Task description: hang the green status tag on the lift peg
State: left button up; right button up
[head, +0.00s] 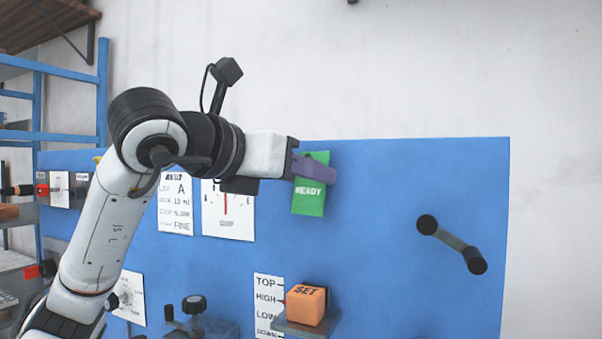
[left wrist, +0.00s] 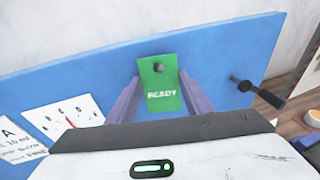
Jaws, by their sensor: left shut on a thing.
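The green tag (head: 309,203), marked READY, is upright against the blue panel, right of the dial card. My left gripper (head: 322,170) is shut on it, with a purple finger across its upper part in the head view. In the left wrist view the tag (left wrist: 161,103) sits between the two purple fingers (left wrist: 161,82). A dark round knob, which looks like the peg's end (left wrist: 158,68), shows at the tag's top middle. I cannot tell whether the peg passes through the tag. My right gripper is in neither view.
A black crank handle (head: 452,244) sticks out of the blue panel (head: 400,180) at the right. An orange SET block (head: 306,304) is on a small ledge below, beside a TOP/HIGH/LOW/DOWN card (head: 268,302). Blue shelving (head: 50,70) stands at the left.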

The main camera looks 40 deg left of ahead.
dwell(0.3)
pick_arm(q)
jog(key=o, duration=1)
jog(key=s, duration=0.3)
jog(key=s+r, duration=0.1)
jog(key=s, duration=0.2)
jog(key=s+r+b, duration=0.1)
jog(key=s, duration=0.3)
jog(key=shift+s, duration=0.1)
